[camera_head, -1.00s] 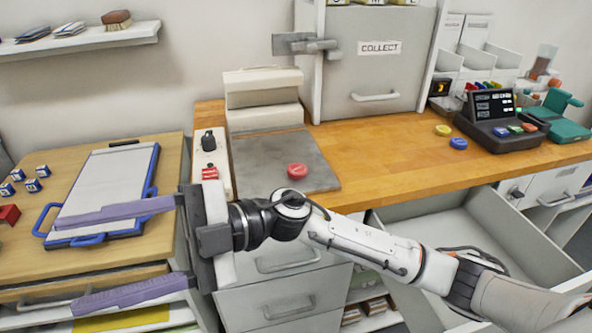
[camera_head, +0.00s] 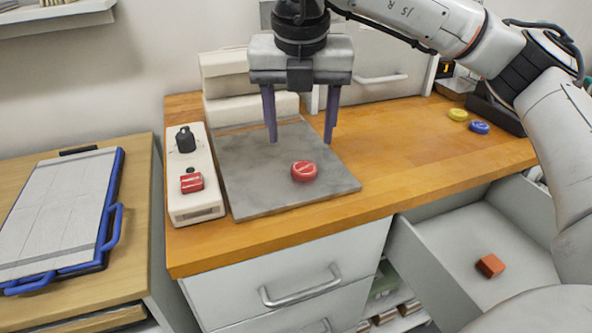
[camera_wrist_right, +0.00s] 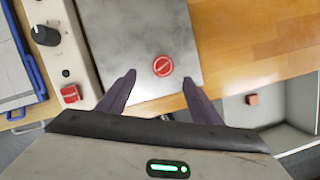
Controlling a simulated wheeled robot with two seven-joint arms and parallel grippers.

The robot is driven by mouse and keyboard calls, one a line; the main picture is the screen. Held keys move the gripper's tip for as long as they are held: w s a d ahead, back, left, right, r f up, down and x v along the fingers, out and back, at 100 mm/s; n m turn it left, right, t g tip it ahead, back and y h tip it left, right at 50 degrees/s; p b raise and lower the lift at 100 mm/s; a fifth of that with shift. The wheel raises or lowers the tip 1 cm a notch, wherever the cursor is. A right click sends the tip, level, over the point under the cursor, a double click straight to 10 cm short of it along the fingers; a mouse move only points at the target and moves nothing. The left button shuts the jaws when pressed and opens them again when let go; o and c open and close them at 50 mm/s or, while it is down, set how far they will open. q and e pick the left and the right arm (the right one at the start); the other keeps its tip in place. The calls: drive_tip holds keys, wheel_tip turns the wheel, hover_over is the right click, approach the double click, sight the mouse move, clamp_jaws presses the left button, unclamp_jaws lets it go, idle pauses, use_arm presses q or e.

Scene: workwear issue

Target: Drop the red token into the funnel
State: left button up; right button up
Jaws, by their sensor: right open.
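The red token (camera_head: 304,171) is a round disc lying on the grey plate (camera_head: 240,170) on the wooden counter. In the right wrist view the red token (camera_wrist_right: 162,66) shows just beyond the fingertips, between their lines. My right gripper (camera_head: 301,140) is open and empty, pointing down over the plate. Its two purple fingers stand apart above and behind the token in the head view, not touching it. My left gripper is not in view. I see no funnel in these frames.
A white control box (camera_head: 196,205) with a black knob and red switch stands left of the plate. Yellow (camera_head: 457,114) and blue (camera_head: 479,127) tokens lie right on the counter. An open drawer (camera_head: 455,240) holds a red-orange block (camera_head: 490,265). A blue-framed board (camera_head: 60,215) lies left.

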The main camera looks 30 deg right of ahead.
sight(304, 168)
drive_tip(key=x, duration=0.3)
drive_tip(key=shift+s+f, duration=0.1)
drive_tip(key=shift+s, duration=0.1)
drive_tip(key=shift+x, duration=2.65)
drive_tip(key=shift+s+d, duration=0.1)
drive_tip(key=shift+d, duration=0.1)
drive_tip(key=c, duration=1.2)
drive_tip(key=shift+c, duration=0.2)
